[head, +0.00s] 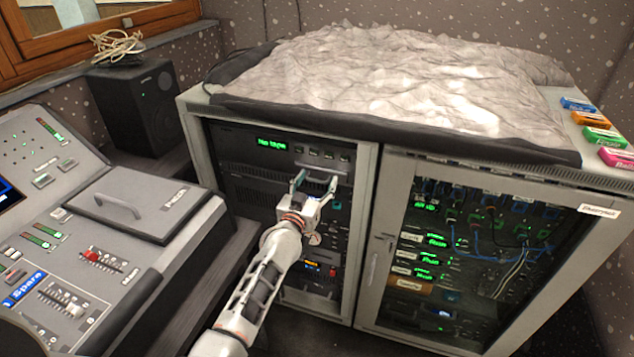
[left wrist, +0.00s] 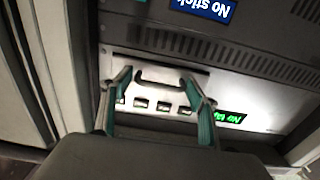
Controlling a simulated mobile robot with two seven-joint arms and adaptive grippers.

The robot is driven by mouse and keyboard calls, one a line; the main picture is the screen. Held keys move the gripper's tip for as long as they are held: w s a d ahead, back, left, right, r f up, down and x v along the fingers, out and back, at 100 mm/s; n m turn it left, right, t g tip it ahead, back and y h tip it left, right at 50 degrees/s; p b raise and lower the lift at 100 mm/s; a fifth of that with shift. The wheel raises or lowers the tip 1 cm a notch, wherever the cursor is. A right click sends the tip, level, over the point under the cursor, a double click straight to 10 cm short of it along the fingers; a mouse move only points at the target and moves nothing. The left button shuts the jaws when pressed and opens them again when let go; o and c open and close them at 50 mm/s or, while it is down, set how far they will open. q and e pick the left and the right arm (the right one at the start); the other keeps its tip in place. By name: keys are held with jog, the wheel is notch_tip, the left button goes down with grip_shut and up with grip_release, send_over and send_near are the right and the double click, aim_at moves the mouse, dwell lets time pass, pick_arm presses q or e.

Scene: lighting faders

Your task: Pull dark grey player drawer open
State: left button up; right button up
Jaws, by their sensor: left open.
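The dark grey player (head: 245,140) sits at the top of the left rack bay, with a green "No tape" display and a row of small buttons. In the left wrist view the player front (left wrist: 165,122) appears upside down and brightly lit. Its drawer handle (left wrist: 160,74) is a dark bar. The drawer looks flush with the front. My left gripper (head: 315,182) is open in front of the player. In the left wrist view its two green-padded fingers (left wrist: 157,80) stand at either end of the handle; I cannot tell whether they touch it. My right gripper is not in view.
A glass-doored rack (head: 490,250) stands to the right of the bay. A mixing desk (head: 90,250) with faders is at the left, a black speaker (head: 135,105) behind it. A crumpled grey cover (head: 390,75) and several coloured boxes (head: 598,137) lie on top of the rack.

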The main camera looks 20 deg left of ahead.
pick_arm(q)
jog(key=c, duration=1.3)
jog(key=shift+o, duration=0.2)
jog(key=s+p, duration=0.8)
jog(key=s, duration=0.6)
jog(key=shift+s+a+p, duration=0.2)
jog(key=shift+p, duration=0.1)
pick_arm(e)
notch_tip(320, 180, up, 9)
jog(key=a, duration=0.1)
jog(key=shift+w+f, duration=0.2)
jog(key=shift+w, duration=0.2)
pick_arm(q)
jog(key=o, duration=1.3)
jog(key=shift+c, duration=0.2)
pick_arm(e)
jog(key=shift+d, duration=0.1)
